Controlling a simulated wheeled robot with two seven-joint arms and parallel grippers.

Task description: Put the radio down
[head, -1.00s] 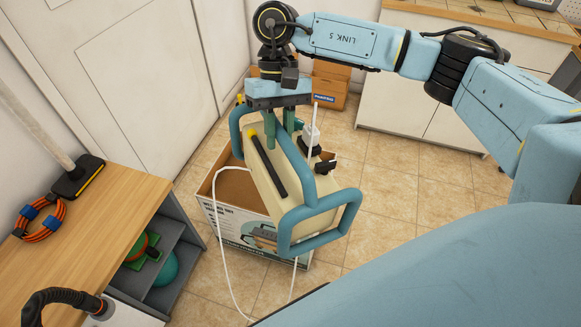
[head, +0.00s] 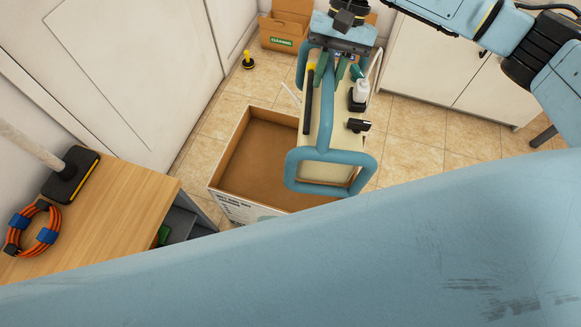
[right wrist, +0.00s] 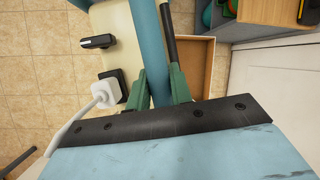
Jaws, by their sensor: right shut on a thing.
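The radio (head: 343,122) has a cream body, a blue tubular frame, a black rod on top and a white plug on its side. My right gripper (head: 335,72) is shut on its blue top bar and holds it in the air. In the head view it overlaps the right side of an open cardboard box (head: 232,150); its height above the floor is hard to tell. In the right wrist view the green fingers (right wrist: 158,88) straddle the bar, with the radio's cream face (right wrist: 112,22) beside them. My left gripper is not in view.
The box looks empty inside. A small yellow-black plunger-like item (head: 248,60) and a cardboard carton (head: 285,25) are behind. Tiled floor is clear at right.

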